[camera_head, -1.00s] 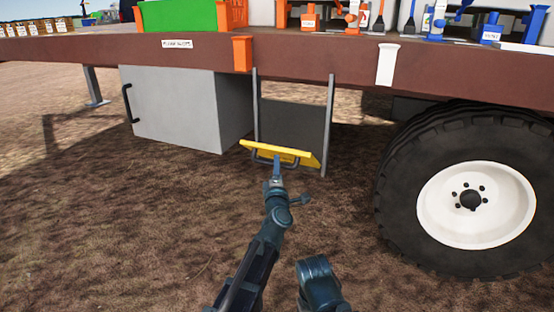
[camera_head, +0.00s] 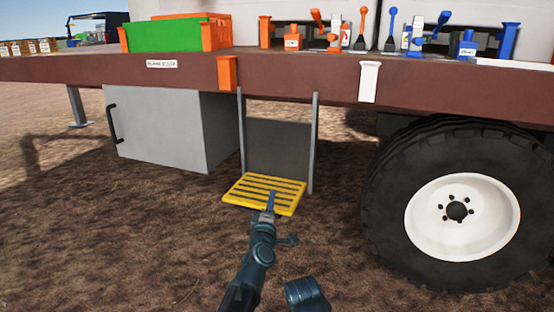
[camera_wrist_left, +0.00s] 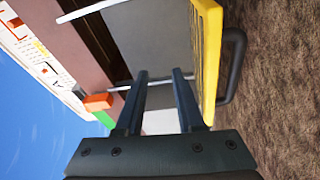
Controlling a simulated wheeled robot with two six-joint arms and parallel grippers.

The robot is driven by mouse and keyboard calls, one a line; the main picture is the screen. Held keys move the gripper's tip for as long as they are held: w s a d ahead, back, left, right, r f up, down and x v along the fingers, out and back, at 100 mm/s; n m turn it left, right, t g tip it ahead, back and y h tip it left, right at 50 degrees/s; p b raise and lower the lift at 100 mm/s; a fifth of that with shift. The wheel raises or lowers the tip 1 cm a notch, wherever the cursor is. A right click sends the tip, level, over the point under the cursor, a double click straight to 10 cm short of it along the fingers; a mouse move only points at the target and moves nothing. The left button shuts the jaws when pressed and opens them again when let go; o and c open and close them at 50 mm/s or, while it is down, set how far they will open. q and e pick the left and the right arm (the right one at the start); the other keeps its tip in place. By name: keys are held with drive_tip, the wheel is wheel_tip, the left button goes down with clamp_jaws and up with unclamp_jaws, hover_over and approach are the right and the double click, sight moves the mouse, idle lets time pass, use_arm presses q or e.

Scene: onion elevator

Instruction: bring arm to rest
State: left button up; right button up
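My left gripper (camera_head: 270,200) is in front of the yellow slotted step (camera_head: 250,188) and overlaps its near edge in the head view. In the left wrist view the two fingers (camera_wrist_left: 159,75) are apart with nothing between them. The yellow step (camera_wrist_left: 207,50) and its dark handle (camera_wrist_left: 233,65) lie just right of the fingers there. I cannot tell whether a finger touches the step. The step lies nearly flat between two grey uprights under the trailer deck. My right gripper is not in view.
The brown trailer deck edge (camera_head: 300,82) runs above the step. A grey box (camera_head: 160,130) with a black handle hangs to the left, and a large wheel (camera_head: 457,205) stands to the right. Orange and blue levers (camera_head: 391,30) stand on the deck. Bare ground lies in front.

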use_arm(q)
drive_tip(key=s+a+f+m+g+h, duration=0.1)
drive_tip(key=s+f+m+g, duration=0.45)
drive_tip(key=f, duration=0.25)
drive_tip(key=s+f+m+g+h, duration=0.2)
drive_tip(key=s+f+m+g, duration=0.3)
drive_tip(key=f+m, duration=0.3)
drive_tip(key=s+a+f+m+g+y+p, duration=0.1)
drive_tip(key=s+a+f+g+y, duration=0.2)
drive_tip(key=s+a, duration=0.4)
drive_tip(key=s+a+f+m+g+y+p, duration=0.15)
drive_tip(key=s+a+f+g, duration=0.3)
drive_tip(key=s, duration=0.45)
drive_tip(key=s+d+r+m+g+y+p, duration=0.1)
drive_tip(key=s+d+r+m+p, duration=0.1)
drive_tip(key=d+r+p, duration=0.45)
drive_tip(key=s+d+r+m+p, duration=0.1)
drive_tip(key=s+d+r+p, duration=0.25)
drive_tip(key=r+p, duration=0.45)
wheel_tip(320, 180, up, 38)
drive_tip(key=d+p, duration=0.1)
drive_tip(key=p, duration=3.4)
drive_tip(key=shift+w+p, duration=0.25)
drive_tip(key=shift+p, duration=0.15)
